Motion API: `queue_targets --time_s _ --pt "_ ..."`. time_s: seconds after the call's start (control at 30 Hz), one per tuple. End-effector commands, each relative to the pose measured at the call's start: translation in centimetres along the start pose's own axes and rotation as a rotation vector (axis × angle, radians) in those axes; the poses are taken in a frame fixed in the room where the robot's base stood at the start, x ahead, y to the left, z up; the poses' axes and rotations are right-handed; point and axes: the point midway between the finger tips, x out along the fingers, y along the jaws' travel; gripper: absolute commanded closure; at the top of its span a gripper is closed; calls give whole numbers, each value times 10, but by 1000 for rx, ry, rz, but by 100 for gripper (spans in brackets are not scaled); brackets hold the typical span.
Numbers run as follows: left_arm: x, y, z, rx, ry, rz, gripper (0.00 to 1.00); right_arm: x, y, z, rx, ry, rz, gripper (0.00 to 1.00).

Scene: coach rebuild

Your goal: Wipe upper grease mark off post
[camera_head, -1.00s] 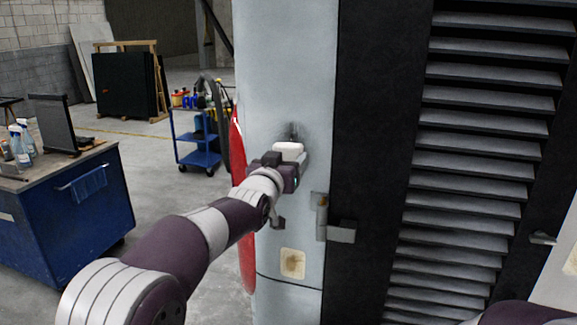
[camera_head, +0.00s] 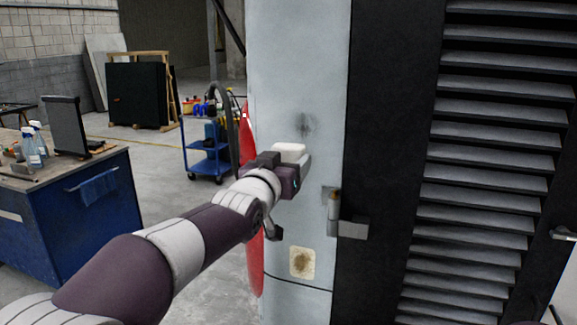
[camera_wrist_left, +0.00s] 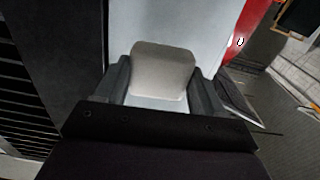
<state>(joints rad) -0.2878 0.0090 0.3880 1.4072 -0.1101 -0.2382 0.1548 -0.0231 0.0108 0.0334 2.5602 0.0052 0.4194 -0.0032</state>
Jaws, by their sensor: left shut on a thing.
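The pale grey post (camera_head: 297,60) stands upright in the middle of the head view. A dark, smudged grease mark (camera_head: 305,124) is on its face, just above my left gripper (camera_head: 290,160). My left gripper is shut on a whitish block-like wiping pad (camera_head: 289,149). The pad also shows between the fingers in the left wrist view (camera_wrist_left: 162,72), in front of the post. I cannot tell whether the pad touches the post. A brownish mark on a cream patch (camera_head: 302,263) is lower on the post. My right gripper is not in view.
A latch handle (camera_head: 345,220) sticks out right of the gripper, beside a black louvred panel (camera_head: 480,150). A red curved panel (camera_head: 247,150) is behind the post's left edge. A blue cart (camera_head: 207,150) and a blue workbench (camera_head: 85,215) stand left.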

Motion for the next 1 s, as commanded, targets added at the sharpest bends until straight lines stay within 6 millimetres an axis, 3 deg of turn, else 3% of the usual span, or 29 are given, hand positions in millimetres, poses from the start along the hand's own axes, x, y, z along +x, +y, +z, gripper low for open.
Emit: queue_targets --time_s 0.47,1.0 --pt "2 0 -2 0 1 0 64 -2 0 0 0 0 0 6" --pt "63 0 -3 0 0 0 64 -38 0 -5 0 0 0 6"
